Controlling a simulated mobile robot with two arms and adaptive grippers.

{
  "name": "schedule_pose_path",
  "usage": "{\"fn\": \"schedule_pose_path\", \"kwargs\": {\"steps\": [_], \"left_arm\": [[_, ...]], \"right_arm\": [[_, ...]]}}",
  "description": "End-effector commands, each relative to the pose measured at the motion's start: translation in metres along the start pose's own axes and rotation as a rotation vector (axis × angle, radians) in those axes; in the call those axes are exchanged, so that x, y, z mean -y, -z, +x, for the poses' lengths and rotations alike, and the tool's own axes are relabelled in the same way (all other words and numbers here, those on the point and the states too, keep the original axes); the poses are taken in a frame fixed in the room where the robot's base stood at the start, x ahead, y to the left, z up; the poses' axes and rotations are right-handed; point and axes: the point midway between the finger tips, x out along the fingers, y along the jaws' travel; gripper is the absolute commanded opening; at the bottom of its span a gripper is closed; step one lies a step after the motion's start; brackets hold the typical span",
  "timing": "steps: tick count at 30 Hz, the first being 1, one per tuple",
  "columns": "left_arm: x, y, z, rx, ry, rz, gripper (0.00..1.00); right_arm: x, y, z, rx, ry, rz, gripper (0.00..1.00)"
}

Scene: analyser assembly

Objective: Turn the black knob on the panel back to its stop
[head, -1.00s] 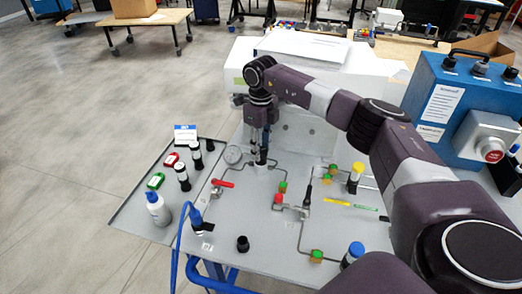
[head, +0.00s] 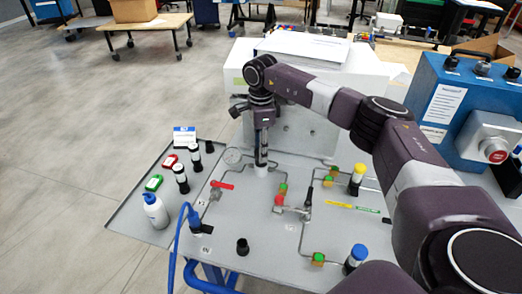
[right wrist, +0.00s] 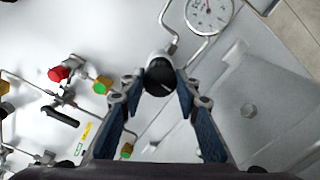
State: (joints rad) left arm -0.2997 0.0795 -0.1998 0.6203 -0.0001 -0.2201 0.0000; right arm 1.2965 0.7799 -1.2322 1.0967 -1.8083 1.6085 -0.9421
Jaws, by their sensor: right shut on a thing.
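The black knob (right wrist: 160,77) shows in the right wrist view between my fingertips, with a pale line on its round top. It sits at a bend of grey tubing on the light grey panel (head: 262,215). My right gripper (head: 262,162) points straight down at the panel in the head view and hides most of the knob there. In the right wrist view my right gripper (right wrist: 158,82) is shut on the knob, with one blue-padded finger on each side. My left gripper is not in view.
A dial gauge (right wrist: 208,12) stands close beside the knob. A red-handled valve (head: 222,185), a red knob (head: 279,200) and several green-topped fittings surround the tubing. A tray (head: 120,218) with a white bottle (head: 155,212) lies left. A blue box (head: 455,105) stands right.

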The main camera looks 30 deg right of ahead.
Motion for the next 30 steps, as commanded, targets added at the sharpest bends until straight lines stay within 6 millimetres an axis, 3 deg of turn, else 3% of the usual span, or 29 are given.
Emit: {"fn": "schedule_pose_path", "kwargs": {"steps": [22, 23, 27, 30], "left_arm": [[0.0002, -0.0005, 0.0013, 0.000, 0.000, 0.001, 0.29], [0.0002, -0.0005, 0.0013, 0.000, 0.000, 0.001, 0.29], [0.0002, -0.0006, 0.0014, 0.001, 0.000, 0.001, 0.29], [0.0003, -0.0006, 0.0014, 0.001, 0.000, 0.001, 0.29]], "right_arm": [[0.0020, -0.0004, -0.0026, 0.002, 0.007, -0.090, 0.05], [0.0020, -0.0004, -0.0026, 0.002, 0.007, -0.090, 0.32], [0.0015, -0.0004, -0.0019, 0.002, 0.005, -0.090, 0.47], [0.0010, -0.0003, -0.0013, 0.001, 0.004, -0.089, 0.47]]}}
